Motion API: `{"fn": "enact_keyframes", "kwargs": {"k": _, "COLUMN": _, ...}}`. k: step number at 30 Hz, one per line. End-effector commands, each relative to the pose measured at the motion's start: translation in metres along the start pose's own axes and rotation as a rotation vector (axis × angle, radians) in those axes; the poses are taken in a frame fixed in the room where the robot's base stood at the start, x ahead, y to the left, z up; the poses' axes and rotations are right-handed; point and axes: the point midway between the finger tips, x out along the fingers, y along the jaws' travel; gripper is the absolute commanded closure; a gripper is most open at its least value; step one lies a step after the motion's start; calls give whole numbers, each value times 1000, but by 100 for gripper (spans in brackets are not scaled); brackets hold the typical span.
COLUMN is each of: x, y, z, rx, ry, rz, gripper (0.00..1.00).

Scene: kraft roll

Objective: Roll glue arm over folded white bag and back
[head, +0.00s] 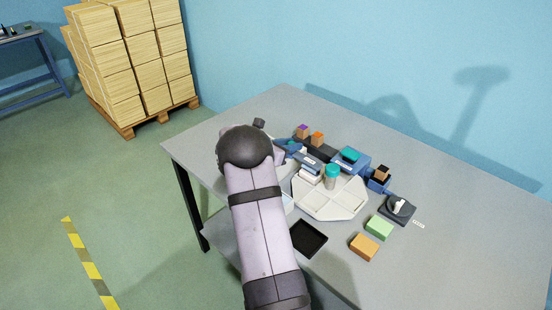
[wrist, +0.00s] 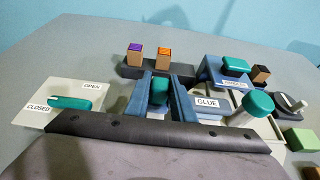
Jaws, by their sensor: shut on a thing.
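My gripper (wrist: 160,98) shows in the wrist view as two blue fingers, closed on a teal grip (wrist: 158,91) between them. A block with a GLUE label (wrist: 207,103) stands just right of the fingers. I cannot tell how the grip joins the glue arm. In the head view, my gripper is mostly hidden behind my arm; the blue and white block (head: 311,167) stands to its right. I cannot make out the folded white bag for certain in either view; my arm and gripper body cover part of the work area.
A pale octagonal tray (head: 330,203) bears a teal-capped cylinder (head: 332,172). A plate with a teal lever (wrist: 70,103) is marked OPEN and CLOSED. Green (head: 379,228) and orange (head: 364,247) blocks and a black tray (head: 307,239) lie nearer. The table's right side is clear.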

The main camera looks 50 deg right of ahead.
Motion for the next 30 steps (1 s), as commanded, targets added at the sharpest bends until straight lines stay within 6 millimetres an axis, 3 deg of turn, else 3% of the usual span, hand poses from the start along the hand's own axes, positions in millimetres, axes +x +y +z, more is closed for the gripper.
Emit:
{"fn": "enact_keyframes", "kwargs": {"k": 3, "x": 20, "y": -1, "z": 8, "rx": 4, "ry": -3, "rz": -2, "gripper": 100}}
{"fn": "enact_keyframes", "kwargs": {"k": 7, "x": 32, "y": 0, "z": 13, "rx": 2, "ry": -1, "rz": -1, "gripper": 100}}
{"fn": "enact_keyframes", "kwargs": {"k": 20, "x": 36, "y": 0, "z": 16, "rx": 0, "ry": -1, "rz": 0, "gripper": 100}}
{"fn": "enact_keyframes", "kwargs": {"k": 21, "x": 36, "y": 0, "z": 16, "rx": 0, "ry": -1, "rz": 0, "gripper": 69}}
{"fn": "enact_keyframes", "kwargs": {"k": 22, "x": 36, "y": 0, "z": 16, "rx": 0, "ry": -1, "rz": 0, "gripper": 62}}
{"fn": "enact_keyframes", "kwargs": {"k": 30, "x": 36, "y": 0, "z": 15, "rx": 0, "ry": 0, "rz": 0, "gripper": 59}}
